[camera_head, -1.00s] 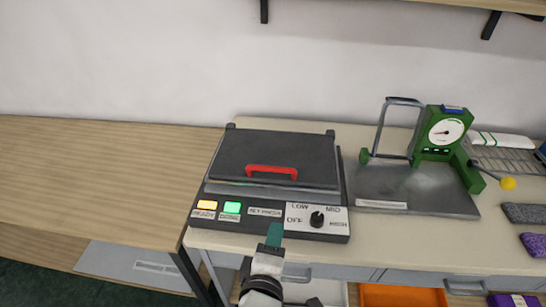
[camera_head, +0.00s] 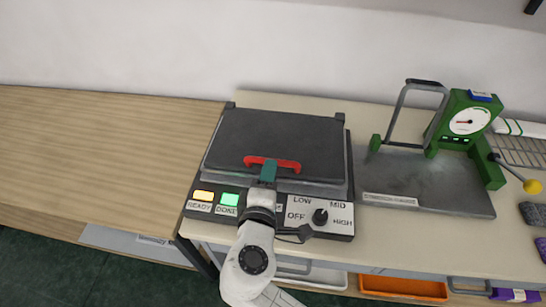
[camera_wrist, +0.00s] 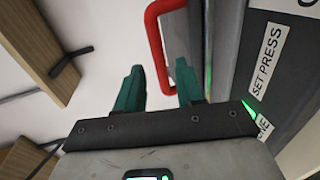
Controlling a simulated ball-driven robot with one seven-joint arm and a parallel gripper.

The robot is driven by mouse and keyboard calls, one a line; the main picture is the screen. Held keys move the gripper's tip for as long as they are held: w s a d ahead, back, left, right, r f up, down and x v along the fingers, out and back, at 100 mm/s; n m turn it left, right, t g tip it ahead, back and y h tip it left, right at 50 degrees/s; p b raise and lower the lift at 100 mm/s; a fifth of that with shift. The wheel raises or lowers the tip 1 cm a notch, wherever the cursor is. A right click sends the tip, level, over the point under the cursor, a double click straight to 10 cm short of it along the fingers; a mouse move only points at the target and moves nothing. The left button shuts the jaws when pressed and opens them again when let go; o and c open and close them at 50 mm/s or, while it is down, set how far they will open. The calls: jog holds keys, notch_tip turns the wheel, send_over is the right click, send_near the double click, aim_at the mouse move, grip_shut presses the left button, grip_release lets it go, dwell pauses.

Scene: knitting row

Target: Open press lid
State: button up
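The press (camera_head: 345,215) is a dark flat machine on the bench, and its lid (camera_head: 283,135) lies down, closed. A red handle (camera_head: 284,163) sticks up at the lid's front. My gripper (camera_head: 269,170) reaches in from the front, with its teal fingers at the middle of the handle. In the wrist view my gripper (camera_wrist: 161,83) has its two fingers clearly apart. The red handle (camera_wrist: 155,38) runs down into the gap ahead of them; I cannot tell whether they touch it. My fingers hide part of the handle, and my wrist covers part of the front panel.
The press front has a lit yellow READY button (camera_head: 204,195), a lit green DONE button (camera_head: 229,199) and a black knob (camera_head: 320,216). A green dial device (camera_head: 465,125) with a metal plate stands to the right. The wooden table (camera_head: 90,155) at left is bare.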

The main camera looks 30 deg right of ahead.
jog(key=shift+p+x, duration=0.35)
jog(key=shift+x, duration=2.3)
jog(key=shift+c, duration=0.3)
grip_shut()
